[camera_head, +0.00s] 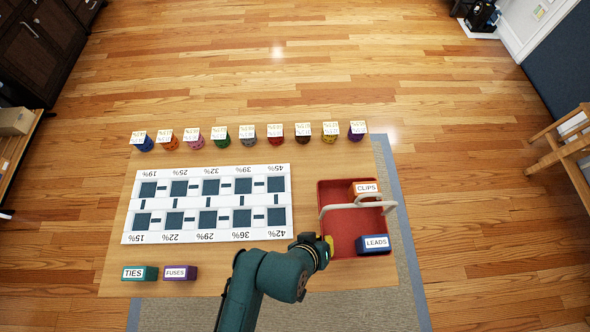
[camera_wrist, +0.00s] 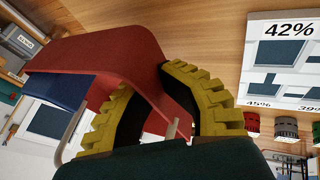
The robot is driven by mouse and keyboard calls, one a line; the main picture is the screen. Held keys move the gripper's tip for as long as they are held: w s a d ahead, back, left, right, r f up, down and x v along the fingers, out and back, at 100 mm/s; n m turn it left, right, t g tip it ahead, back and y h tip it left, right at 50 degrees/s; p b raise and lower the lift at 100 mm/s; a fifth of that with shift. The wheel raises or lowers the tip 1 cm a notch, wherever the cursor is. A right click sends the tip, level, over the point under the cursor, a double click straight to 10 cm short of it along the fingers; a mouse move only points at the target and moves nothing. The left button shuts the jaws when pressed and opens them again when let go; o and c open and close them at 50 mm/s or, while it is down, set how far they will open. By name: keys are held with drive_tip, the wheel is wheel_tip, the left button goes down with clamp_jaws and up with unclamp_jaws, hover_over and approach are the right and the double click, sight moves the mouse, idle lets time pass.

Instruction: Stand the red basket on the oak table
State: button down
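The red basket (camera_head: 341,224) is at the right side of the oak table (camera_head: 118,255), close to its right edge. It looks upright, with a pale handle (camera_head: 358,205) across it and two labelled boxes inside. My gripper (camera_head: 326,244) is at the basket's left wall. In the wrist view, the yellow fingers (camera_wrist: 155,95) lie on both sides of the red basket's wall (camera_wrist: 130,52) and appear shut on it. The basket's underside is hidden, so I cannot tell whether it touches the tabletop.
In the basket are the CLIPS box (camera_head: 365,188) and LEADS box (camera_head: 373,245). A white slotted panel (camera_head: 130,218) lies to the left. Several coloured tagged pots (camera_head: 220,143) line the far edge. TIES (camera_head: 140,273) and FUSES (camera_head: 180,273) boxes sit near left.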

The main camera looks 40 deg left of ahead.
wheel_tip(320, 180, down, 10)
drive_tip(key=b, duration=0.2)
drive_tip(key=shift+b, duration=0.4)
drive_tip(key=shift+r, duration=0.1)
drive_tip(key=c, duration=1.8)
unclamp_jaws()
drive_tip(key=shift+f, duration=0.2)
drive_tip(key=o, duration=0.6)
drive_tip(key=shift+c, duration=0.2)
